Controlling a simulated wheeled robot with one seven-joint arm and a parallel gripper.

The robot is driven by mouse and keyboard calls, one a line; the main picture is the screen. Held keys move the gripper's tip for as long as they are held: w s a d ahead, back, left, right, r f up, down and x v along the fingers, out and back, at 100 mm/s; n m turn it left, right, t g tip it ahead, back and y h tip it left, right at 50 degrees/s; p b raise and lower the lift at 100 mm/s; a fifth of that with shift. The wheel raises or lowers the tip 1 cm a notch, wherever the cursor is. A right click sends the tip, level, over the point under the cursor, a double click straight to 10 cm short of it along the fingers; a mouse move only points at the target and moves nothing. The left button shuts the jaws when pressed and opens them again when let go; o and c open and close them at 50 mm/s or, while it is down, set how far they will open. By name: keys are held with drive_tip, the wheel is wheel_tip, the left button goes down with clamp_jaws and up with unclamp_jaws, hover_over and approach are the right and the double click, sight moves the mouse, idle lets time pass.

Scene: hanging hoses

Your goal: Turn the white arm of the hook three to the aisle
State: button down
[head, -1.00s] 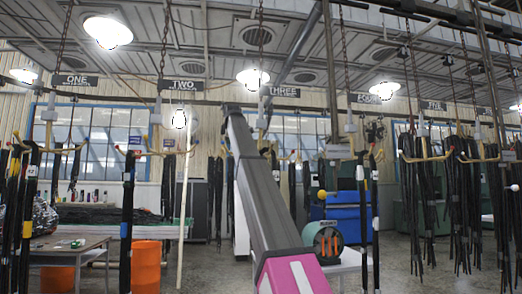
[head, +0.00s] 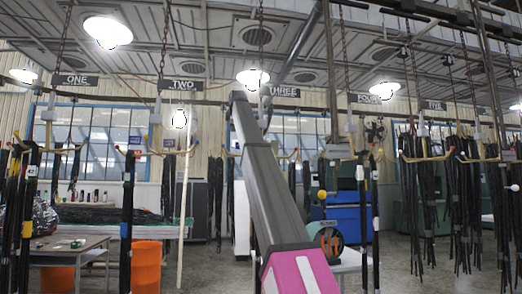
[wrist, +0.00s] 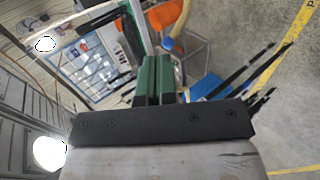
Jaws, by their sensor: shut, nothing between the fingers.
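The sign for hook three (head: 281,91) hangs at the middle back in the head view. Hook three's centre is largely hidden behind my arm. A yellowish hook arm (head: 287,155) shows to the right of my arm, below that sign. I cannot tell which arm is the white one. In the wrist view my gripper (wrist: 158,62) has its green fingers together, with nothing between them. A yellow curved piece (wrist: 173,44) lies just beyond and right of the fingertips; I cannot tell whether they touch. My gripper cannot be made out in the head view.
Black hoses hang from hook two's side (head: 127,205) and right of my arm (head: 362,215). A white upright pole (head: 185,200) stands left of my arm. An orange drum (head: 146,265), a table (head: 70,250) and a blue cabinet (head: 343,207) stand below.

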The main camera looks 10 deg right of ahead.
drive_tip(key=s, duration=1.2)
drive_tip(key=shift+r, duration=0.15)
idle(0.5)
drive_tip(key=w+d+f+m+g, duration=0.2)
drive_tip(key=f+m, duration=0.1)
drive_tip(key=f, duration=2.1)
drive_tip(key=w+d+f+m+g, duration=0.1)
drive_tip(key=w+f+m+g, duration=0.15)
drive_tip(key=f, duration=2.25)
drive_tip(key=s+d+f+m+g, duration=0.15)
drive_tip(key=s+f, duration=0.25)
drive_tip(key=f, duration=0.9)
drive_tip(key=s+d+f+m, duration=0.1)
drive_tip(key=s+f+m, duration=0.25)
drive_tip(key=f, duration=0.85)
drive_tip(key=s+d+f+m+g, duration=0.1)
drive_tip(key=s+f+m+g, duration=0.1)
drive_tip(key=s+f, duration=1.3)
drive_tip(key=s+d+f+m+g, duration=0.2)
drive_tip(key=s+f+m, duration=0.3)
drive_tip(key=s+f, duration=1)
drive_tip(key=shift+s+d+f+g, duration=0.25)
drive_tip(key=shift+f+g, duration=0.25)
drive_tip(key=shift+f, duration=0.35)
